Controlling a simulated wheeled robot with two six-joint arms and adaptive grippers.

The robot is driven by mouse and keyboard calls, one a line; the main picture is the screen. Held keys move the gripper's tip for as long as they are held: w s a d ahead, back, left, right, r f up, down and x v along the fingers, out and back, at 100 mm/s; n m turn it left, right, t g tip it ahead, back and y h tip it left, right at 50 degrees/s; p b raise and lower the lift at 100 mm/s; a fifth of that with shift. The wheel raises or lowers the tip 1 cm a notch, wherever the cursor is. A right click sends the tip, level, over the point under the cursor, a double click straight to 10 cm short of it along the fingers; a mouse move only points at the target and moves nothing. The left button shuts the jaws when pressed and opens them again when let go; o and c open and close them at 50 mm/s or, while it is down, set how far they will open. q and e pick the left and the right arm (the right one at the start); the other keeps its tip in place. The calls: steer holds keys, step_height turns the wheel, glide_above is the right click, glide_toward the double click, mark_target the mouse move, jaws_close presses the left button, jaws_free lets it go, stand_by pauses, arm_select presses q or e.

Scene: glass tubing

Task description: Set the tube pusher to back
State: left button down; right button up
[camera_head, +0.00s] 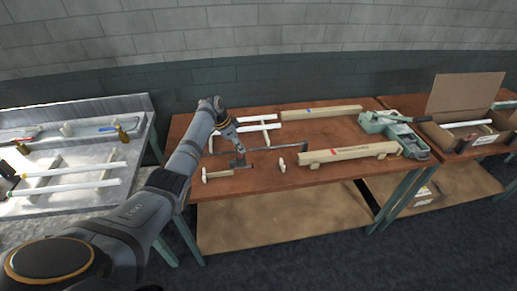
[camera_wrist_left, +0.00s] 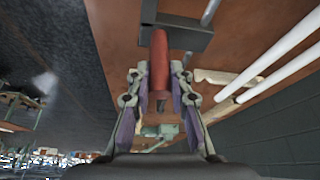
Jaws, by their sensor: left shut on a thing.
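My left gripper (camera_head: 238,149) reaches over the wooden table from the left. In the left wrist view its two fingers (camera_wrist_left: 160,100) are shut on a red handle (camera_wrist_left: 159,62), which lies between them. The handle ends at a dark block (camera_wrist_left: 182,36) with a grey rod (camera_wrist_left: 211,12) beside it; this appears to be the tube pusher. In the head view the dark block (camera_head: 238,163) shows just below the fingertips, beside a long dark rod (camera_head: 270,148). The red handle is mostly hidden there by the gripper. My right gripper is not in view.
White tubes (camera_head: 258,127) lie behind the gripper. A wooden mallet-like piece (camera_head: 217,173) lies in front. A long wooden beam (camera_head: 350,153) and a green device (camera_head: 390,125) are to the right. A metal bench (camera_head: 75,155) with glass tubes stands at the left.

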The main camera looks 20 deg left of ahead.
arm_select(q)
steer(key=s+a, duration=0.7)
steer(key=a, duration=0.4)
steer(key=s+a, duration=0.8)
steer(key=a, duration=0.4)
steer(key=shift+s+b, duration=0.25)
steer(key=shift+b, duration=0.15)
steer(key=c, duration=1.2)
jaws_free()
steer(key=v, duration=1.2)
